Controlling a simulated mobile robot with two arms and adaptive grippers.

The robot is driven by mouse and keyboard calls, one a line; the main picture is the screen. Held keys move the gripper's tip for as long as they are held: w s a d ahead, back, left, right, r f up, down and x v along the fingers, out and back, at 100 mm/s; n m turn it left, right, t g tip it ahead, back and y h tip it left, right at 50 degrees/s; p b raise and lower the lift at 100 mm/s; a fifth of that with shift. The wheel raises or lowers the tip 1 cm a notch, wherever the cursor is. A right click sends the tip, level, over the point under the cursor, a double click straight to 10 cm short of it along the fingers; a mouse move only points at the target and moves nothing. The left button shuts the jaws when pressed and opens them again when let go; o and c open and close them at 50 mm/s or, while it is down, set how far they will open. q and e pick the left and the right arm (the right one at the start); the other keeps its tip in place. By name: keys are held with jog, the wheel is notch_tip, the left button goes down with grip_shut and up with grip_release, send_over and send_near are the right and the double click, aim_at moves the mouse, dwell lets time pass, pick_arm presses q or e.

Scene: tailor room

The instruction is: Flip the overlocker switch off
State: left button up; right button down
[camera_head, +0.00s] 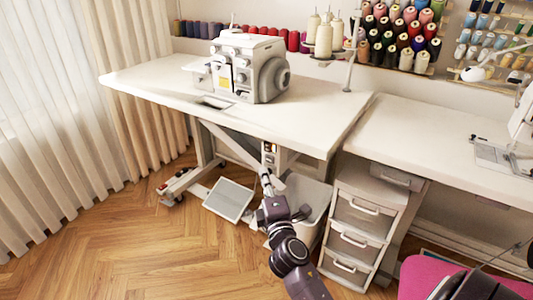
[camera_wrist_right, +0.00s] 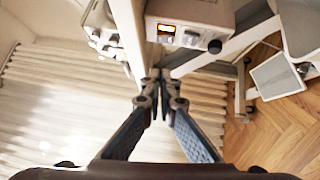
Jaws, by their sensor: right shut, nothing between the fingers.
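The overlocker (camera_head: 245,68) is a white machine on the left table. Under that table's front edge hangs a pale switch box (camera_head: 282,156), its front partly visible in the head view. My right gripper (camera_head: 266,178) is shut and empty, just below the box in the head view. In the wrist view its fingertips (camera_wrist_right: 160,78) appear below the lit switch, seemingly apart from it. My left gripper is not in view.
The white table (camera_head: 310,118) overhangs the box, with slanted metal legs nearby. A pedal plate (camera_head: 228,199) lies on the floor. A pale bin (camera_head: 308,205) and a drawer unit (camera_head: 362,222) stand to the right. The wooden floor at left is clear.

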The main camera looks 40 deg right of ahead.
aim_at(265, 145)
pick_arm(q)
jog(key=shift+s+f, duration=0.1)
pick_arm(e)
jog(key=shift+w+d+r, duration=0.2)
jog(key=shift+w+d, duration=0.85)
jog(key=shift+w, duration=0.25)
jog(key=shift+w+d+r, duration=0.15)
jog(key=shift+w+d, duration=0.85)
jog(key=shift+w, duration=0.3)
jog(key=shift+w+d+r, duration=0.2)
jog(key=shift+w+d, duration=0.85)
jog(key=shift+w, duration=0.25)
jog(key=shift+d+r, duration=0.25)
jog(key=shift+d, duration=0.05)
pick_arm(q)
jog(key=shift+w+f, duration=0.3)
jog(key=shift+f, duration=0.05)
